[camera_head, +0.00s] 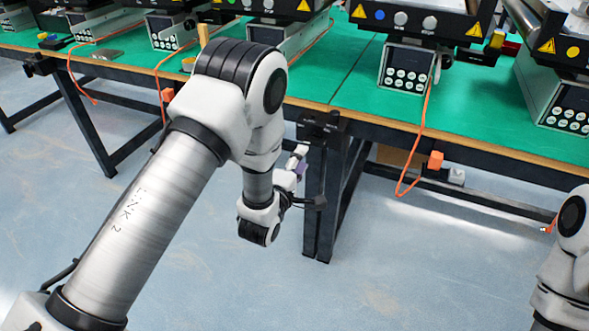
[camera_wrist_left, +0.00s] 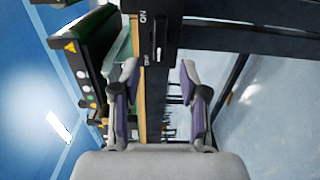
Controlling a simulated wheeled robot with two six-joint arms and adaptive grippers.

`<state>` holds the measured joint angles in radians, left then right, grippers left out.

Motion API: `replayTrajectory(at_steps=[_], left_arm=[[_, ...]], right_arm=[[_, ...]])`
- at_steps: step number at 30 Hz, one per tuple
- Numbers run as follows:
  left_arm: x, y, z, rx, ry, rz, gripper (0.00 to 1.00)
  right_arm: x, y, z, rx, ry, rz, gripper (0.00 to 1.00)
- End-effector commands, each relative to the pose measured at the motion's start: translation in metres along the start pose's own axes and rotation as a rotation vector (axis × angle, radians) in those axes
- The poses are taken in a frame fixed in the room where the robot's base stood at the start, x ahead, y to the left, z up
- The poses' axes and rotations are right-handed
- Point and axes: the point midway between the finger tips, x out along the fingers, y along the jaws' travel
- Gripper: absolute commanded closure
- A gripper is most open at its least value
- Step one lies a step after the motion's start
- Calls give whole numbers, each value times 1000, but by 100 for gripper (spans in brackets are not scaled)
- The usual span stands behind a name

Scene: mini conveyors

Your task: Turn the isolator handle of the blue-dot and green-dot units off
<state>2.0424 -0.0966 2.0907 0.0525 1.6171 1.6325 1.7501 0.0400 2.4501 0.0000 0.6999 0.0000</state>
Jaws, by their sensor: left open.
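The blue-dot unit (camera_head: 381,27) stands on the green table right of centre, a blue dot on its black front. The unit left of it (camera_head: 268,16) shows what looks like a green dot at the top edge. A black isolator box (camera_head: 318,124) is fixed to the table's front edge. In the left wrist view, its dark face (camera_wrist_left: 160,30) carries ON and OFF lettering, with a small handle that looks pale. My left gripper (camera_head: 301,171) is below and left of the box, apart from it. Its fingers (camera_wrist_left: 161,95) are open and empty. My right gripper is not in view.
Orange cables (camera_head: 424,140) with orange plugs (camera_head: 435,160) hang off the table front. Another unit (camera_head: 555,85) with a yellow dot stands at the right. Dark table legs (camera_head: 327,200) stand below the box. The floor in front is clear.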

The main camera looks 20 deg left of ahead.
Motion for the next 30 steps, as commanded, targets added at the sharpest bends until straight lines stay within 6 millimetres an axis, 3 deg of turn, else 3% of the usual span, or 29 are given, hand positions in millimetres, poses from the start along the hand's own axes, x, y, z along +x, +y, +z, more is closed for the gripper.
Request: replayTrajectory(at_steps=[3, 7, 23, 26, 29, 30], left_arm=[[-27, -1, 0, 0, -1, -4, 56], [-43, -1, 0, 0, -1, -2, 56], [-48, -7, 0, -1, 0, -13, 56], [-62, -39, -10, -13, 23, -80, 56], [-97, -98, -24, 7, 54, -273, 56], [-117, -126, -29, 69, 52, -392, 56]], right_arm=[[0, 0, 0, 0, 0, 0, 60], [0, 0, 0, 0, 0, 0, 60], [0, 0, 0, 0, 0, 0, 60], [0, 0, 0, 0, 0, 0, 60], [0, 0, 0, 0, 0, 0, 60], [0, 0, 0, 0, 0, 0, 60]])
